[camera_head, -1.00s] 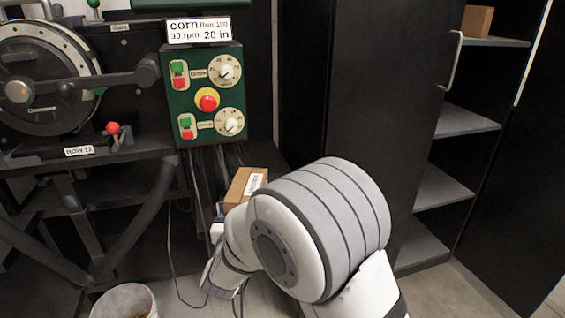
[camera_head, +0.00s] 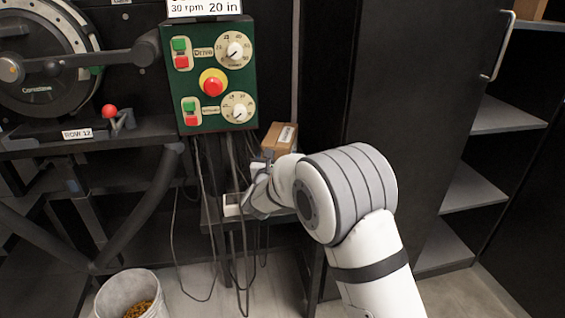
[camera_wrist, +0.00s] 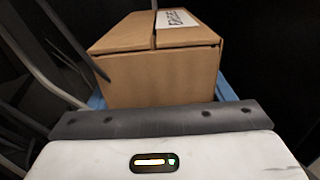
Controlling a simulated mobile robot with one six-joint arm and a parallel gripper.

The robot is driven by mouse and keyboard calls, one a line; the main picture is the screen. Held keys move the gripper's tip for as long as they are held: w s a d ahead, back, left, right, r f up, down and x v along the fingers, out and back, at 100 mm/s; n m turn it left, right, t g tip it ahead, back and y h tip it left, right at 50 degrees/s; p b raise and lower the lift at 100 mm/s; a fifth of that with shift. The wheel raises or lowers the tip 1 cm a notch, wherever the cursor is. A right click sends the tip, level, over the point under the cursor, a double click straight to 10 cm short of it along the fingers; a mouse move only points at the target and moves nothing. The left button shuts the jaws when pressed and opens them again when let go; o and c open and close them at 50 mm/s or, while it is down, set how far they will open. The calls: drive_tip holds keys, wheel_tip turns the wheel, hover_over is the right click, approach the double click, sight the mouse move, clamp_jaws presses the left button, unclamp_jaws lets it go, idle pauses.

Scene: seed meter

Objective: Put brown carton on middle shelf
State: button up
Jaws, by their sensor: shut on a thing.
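The brown carton (camera_head: 276,139) with a white label is next to the lower right of the green control box. It fills the middle of the wrist view (camera_wrist: 165,75), with its label on top. My gripper (camera_head: 265,160) is shut on the carton; blue finger parts show beside and under it in the wrist view (camera_wrist: 228,90). My wrist partly hides the carton in the head view. The shelf unit stands at the right, with several grey boards; a middle one (camera_head: 475,188) looks empty.
Another brown box (camera_head: 528,8) sits on a higher shelf, cut by the frame. A dark cabinet door (camera_head: 415,120) with a handle (camera_head: 497,45) stands between my arm and the shelves. Cables (camera_head: 205,220) hang below the control box (camera_head: 213,75). A bucket (camera_head: 130,296) stands on the floor.

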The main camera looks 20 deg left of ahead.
drive_tip(key=w, duration=0.3)
drive_tip(key=shift+w+a+r, duration=0.1)
drive_tip(key=shift+w+a, duration=0.15)
drive_tip(key=shift+a, duration=0.05)
drive_tip(key=shift+w+f+b, duration=0.15)
drive_tip(key=shift+f+b, duration=0.25)
drive_tip(key=shift+f, duration=0.5)
drive_tip(key=shift+w+f+b, duration=0.1)
drive_tip(key=shift+f+b, duration=0.25)
drive_tip(key=shift+f, duration=0.5)
drive_tip(key=shift+f, duration=0.15)
drive_tip(key=o, duration=1.5)
drive_tip(key=shift+s, duration=0.1)
drive_tip(key=s, duration=0.4)
drive_tip(key=s+d+p, duration=0.1)
drive_tip(key=s, duration=0.2)
drive_tip(key=s+d, duration=0.1)
drive_tip(key=s, duration=0.3)
drive_tip(key=shift+s, duration=0.35)
